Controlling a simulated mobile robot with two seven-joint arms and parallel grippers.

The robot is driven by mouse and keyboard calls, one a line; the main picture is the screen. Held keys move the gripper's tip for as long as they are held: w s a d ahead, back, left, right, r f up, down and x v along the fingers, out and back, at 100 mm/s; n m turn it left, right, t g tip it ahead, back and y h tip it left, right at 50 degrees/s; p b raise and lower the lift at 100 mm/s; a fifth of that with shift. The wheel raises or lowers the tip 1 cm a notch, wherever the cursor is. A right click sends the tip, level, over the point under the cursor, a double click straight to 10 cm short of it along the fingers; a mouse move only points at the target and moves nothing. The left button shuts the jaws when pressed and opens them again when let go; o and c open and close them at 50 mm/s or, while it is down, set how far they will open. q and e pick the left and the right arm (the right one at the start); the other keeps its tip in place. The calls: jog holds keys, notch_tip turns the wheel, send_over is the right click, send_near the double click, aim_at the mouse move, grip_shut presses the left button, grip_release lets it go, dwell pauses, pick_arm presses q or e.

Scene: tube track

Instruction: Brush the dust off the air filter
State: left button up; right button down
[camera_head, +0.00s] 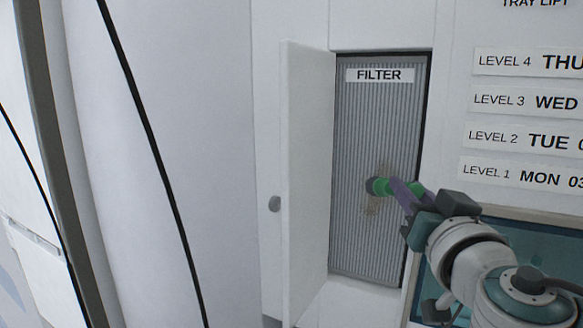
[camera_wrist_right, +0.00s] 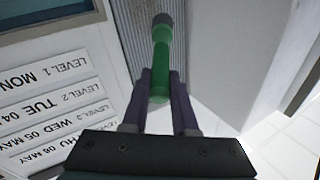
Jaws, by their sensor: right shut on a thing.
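The air filter (camera_head: 352,130) is a tall grey ribbed panel labelled FILTER, set in a recess with its white door standing open on the left. A brownish patch of dust (camera_head: 371,205) shows around its lower middle. My right gripper (camera_head: 402,192) is shut on a green brush (camera_head: 384,187) with a dark grey head. The head is at the filter face over the dusty area; I cannot tell whether it touches. In the right wrist view the brush (camera_wrist_right: 161,62) sits between the purple fingers (camera_wrist_right: 159,100) and points at the ribbed filter (camera_wrist_right: 133,30). My left gripper is not in view.
Level labels (camera_head: 520,137) are on the wall to the right. A teal-framed window (camera_head: 530,245) is below them, behind my right arm.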

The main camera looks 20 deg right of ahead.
jog(key=shift+d+f, duration=0.1)
jog(key=shift+w+d+b, duration=0.2)
jog(key=shift+w+d, duration=0.7)
jog(key=shift+d, duration=0.2)
jog(key=shift+w+d+b, duration=0.15)
jog(key=shift+w+d, duration=0.75)
jog(key=shift+d, duration=0.15)
jog(key=shift+w+d+b, duration=0.3)
jog(key=shift+d+b, duration=0.05)
jog(key=shift+b, duration=0.15)
jog(key=shift+s, duration=0.1)
jog(key=shift+s+d+f+b, duration=0.35)
jog(key=shift+s+d+b, duration=0.5)
jog(key=shift+b, duration=0.1)
jog(key=shift+w+a, duration=0.1)
